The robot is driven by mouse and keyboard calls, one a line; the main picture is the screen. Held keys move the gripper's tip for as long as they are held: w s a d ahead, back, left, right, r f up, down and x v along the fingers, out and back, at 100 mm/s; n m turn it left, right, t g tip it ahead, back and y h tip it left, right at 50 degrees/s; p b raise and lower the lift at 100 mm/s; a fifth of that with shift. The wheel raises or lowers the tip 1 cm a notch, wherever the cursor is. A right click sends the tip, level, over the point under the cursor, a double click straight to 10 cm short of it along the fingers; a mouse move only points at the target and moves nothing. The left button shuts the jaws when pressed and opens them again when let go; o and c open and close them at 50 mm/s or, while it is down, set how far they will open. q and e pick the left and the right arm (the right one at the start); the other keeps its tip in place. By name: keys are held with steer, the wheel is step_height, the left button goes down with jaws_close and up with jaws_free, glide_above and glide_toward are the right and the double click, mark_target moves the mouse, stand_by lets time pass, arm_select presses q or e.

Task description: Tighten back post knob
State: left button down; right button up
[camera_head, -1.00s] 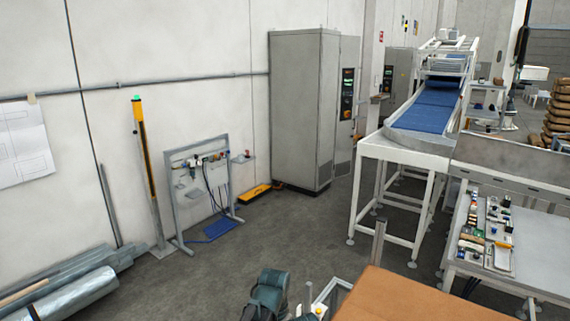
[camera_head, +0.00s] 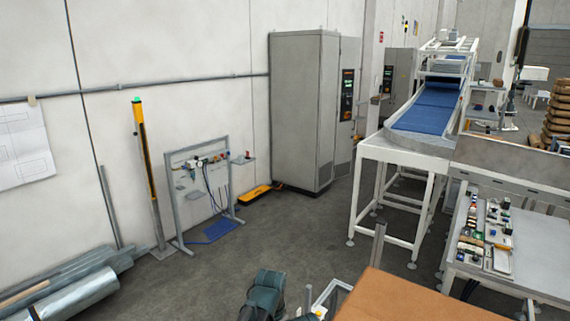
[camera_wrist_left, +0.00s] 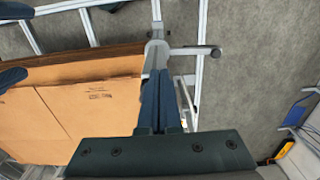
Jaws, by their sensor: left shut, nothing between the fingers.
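In the left wrist view, my left gripper (camera_wrist_left: 160,78) is shut, with its dark blue fingers together and nothing between them. The fingers point up the picture toward a grey post and bracket (camera_wrist_left: 157,46), which they overlap; I cannot tell whether they touch it. A dark round knob (camera_wrist_left: 216,53) sits at the right end of a horizontal bar, to the right of the fingertips and apart from them. In the head view, the top of a grey post (camera_head: 378,243) rises behind the box.
A brown cardboard box (camera_head: 430,300) fills the lower right of the head view; a box (camera_wrist_left: 85,105) also lies left of the fingers. A blue-belted conveyor (camera_head: 425,120) and a grey cabinet (camera_head: 303,110) stand behind. Open floor (camera_head: 290,235) lies between.

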arm_select(q)
step_height(320, 180, up, 5)
steer(key=p, duration=0.3)
steer(key=shift+f+p, duration=0.2)
steer(key=shift+p, duration=0.15)
steer(key=s+a+f+n+b, duration=0.1)
steer(key=s+f+b, duration=0.6)
steer(key=f+b, duration=0.2)
steer(key=s+a+f+n+y+b, duration=0.1)
steer(key=s+f+n+b, duration=0.1)
steer(key=s+f+b, duration=0.5)
step_height(320, 180, down, 2)
steer(key=shift+a+f+b, duration=0.2)
steer(key=shift+a+b, duration=0.15)
steer(key=shift+b, duration=0.9)
